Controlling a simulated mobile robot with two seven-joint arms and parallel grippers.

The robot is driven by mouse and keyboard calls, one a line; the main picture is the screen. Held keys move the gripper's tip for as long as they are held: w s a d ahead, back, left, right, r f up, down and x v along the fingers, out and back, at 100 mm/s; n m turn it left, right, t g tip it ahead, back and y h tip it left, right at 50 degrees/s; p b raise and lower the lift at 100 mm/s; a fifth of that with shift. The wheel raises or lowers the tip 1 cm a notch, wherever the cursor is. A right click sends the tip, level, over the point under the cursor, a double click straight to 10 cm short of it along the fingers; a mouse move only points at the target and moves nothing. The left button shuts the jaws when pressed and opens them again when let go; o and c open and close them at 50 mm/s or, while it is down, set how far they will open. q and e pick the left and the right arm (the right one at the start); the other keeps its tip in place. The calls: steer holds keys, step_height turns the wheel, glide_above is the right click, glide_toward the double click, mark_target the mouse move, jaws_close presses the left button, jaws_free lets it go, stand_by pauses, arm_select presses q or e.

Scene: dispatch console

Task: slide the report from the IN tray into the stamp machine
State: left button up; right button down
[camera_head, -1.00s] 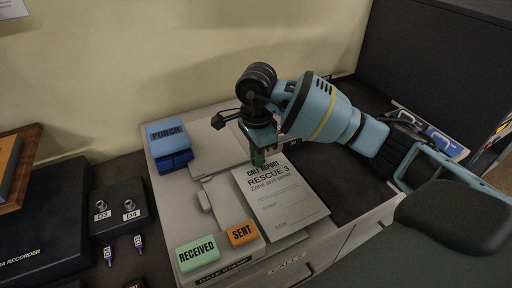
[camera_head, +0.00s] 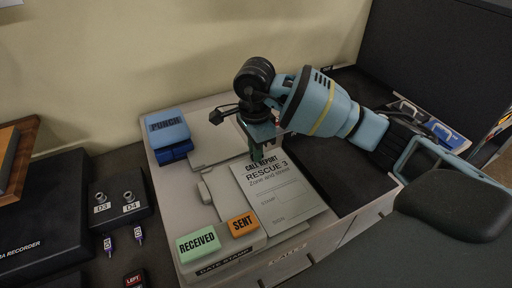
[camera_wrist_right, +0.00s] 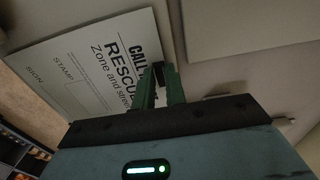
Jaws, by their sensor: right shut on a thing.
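The report (camera_head: 283,203) is a white sheet headed "CALL REPORT RESCUE 3", lying flat at the right part of the pale stamp machine (camera_head: 217,160), whose front is marked "DATE STAMP". My right gripper (camera_head: 254,156) points down at the report's far edge and is shut on it. In the right wrist view, the green fingers (camera_wrist_right: 160,87) pinch the report (camera_wrist_right: 90,62) by its heading edge. A green RECEIVED button (camera_head: 198,243) and an orange SENT button (camera_head: 242,224) sit at the machine's near end. My left gripper is out of view.
A dark surface (camera_head: 335,175) lies right of the report. A black box with D3 and D4 knobs (camera_head: 119,202) is at left. The wall rises behind.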

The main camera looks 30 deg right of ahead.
mark_target(229, 170)
stand_by(0.3)
steer(key=shift+a, duration=0.25)
steer(key=shift+w+a, duration=0.1)
steer(key=shift+a, duration=1.1)
steer(key=shift+a, duration=0.75)
steer(key=shift+a, duration=0.3)
steer(key=shift+w+a, duration=0.1)
steer(key=shift+a, duration=0.5)
steer(key=shift+a, duration=0.45)
stand_by(0.5)
steer(key=shift+a, duration=0.1)
stand_by(0.6)
steer(key=c, duration=0.8)
jaws_free()
steer(key=shift+f, duration=0.1)
